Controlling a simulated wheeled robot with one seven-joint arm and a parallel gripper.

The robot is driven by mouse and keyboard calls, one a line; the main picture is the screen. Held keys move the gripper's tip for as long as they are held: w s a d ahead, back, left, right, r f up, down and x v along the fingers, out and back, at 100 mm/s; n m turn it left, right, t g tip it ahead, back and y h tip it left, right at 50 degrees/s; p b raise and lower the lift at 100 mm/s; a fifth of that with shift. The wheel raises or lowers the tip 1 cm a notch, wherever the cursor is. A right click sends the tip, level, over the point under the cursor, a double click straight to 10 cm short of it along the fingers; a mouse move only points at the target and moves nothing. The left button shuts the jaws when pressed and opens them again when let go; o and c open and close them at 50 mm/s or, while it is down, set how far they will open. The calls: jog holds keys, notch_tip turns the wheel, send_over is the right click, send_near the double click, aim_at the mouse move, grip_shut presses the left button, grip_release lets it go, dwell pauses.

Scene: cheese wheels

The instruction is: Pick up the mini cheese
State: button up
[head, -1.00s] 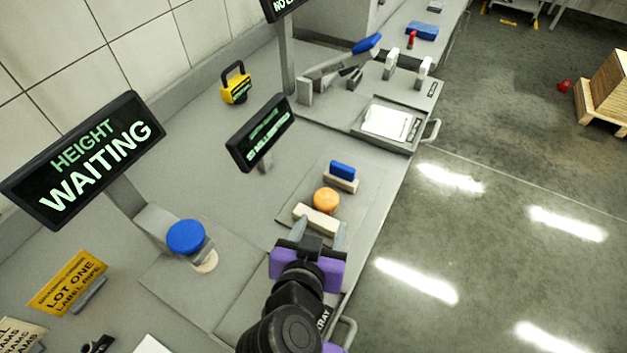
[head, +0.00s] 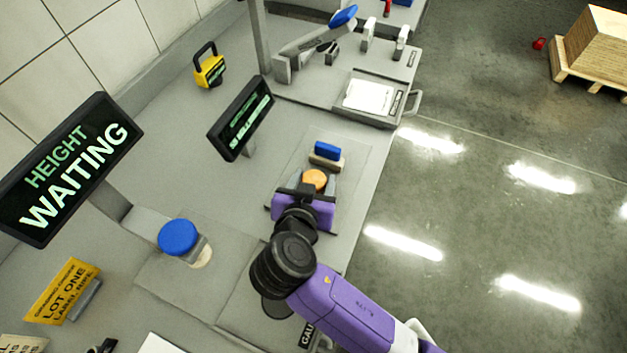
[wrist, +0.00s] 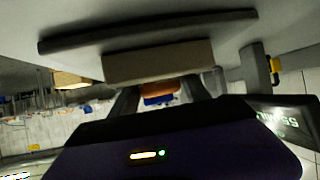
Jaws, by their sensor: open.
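The mini cheese, a small orange round (head: 315,179), sits on a grey plate (head: 351,149) on the bench in the head view. It also shows in the wrist view (wrist: 163,88) as an orange strip between my fingers. My gripper (head: 306,186), with its purple body, is open at the near side of the cheese. Its body and fingers hide the near part of the cheese in the head view. I cannot tell whether the fingers touch it.
A blue-topped block (head: 327,150) stands just beyond the cheese. A small dark display (head: 240,118) stands to the left. A blue round button (head: 178,237) and a "HEIGHT WAITING" sign (head: 70,170) are further left. The bench edge lies to the right.

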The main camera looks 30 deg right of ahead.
aim_at(314, 179)
jog(key=c, duration=1.1)
jog(key=shift+o, duration=0.2)
jog(key=shift+r, duration=0.1)
notch_tip(314, 179, up, 20)
